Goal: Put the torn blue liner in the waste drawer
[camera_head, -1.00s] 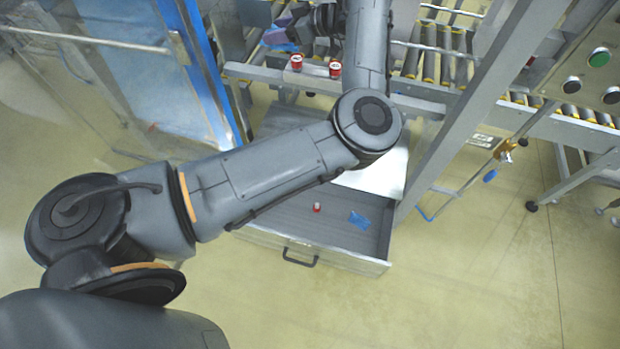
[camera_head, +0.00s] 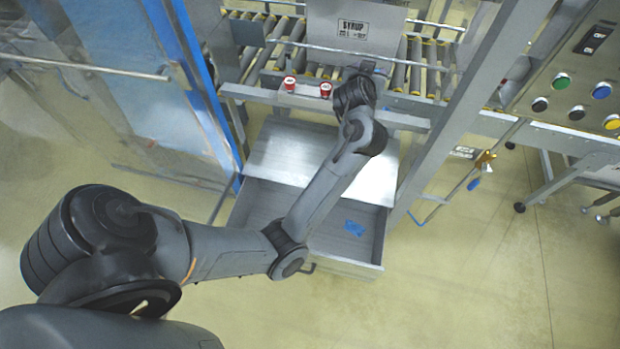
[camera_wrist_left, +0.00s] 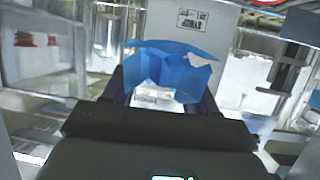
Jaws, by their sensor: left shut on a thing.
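My left gripper (camera_wrist_left: 168,92) is shut on a torn blue liner (camera_wrist_left: 175,60), which spreads out in front of the fingers in the left wrist view. In the head view the left arm reaches up over the drawer, and its wrist is near the conveyor's front edge; the held liner is hard to make out there. The grey waste drawer (camera_head: 262,205) stands pulled open below the conveyor, partly hidden by my arm. A small blue scrap (camera_head: 354,228) lies on its floor. My right gripper is not in view.
Two red-and-white cups (camera_head: 289,84) stand on the ledge before the roller conveyor. A grey carton marked SYRUP (camera_head: 352,28) stands on the rollers. A metal post (camera_head: 455,120) rises at the right, and a blue-edged clear door (camera_head: 110,70) stands at the left.

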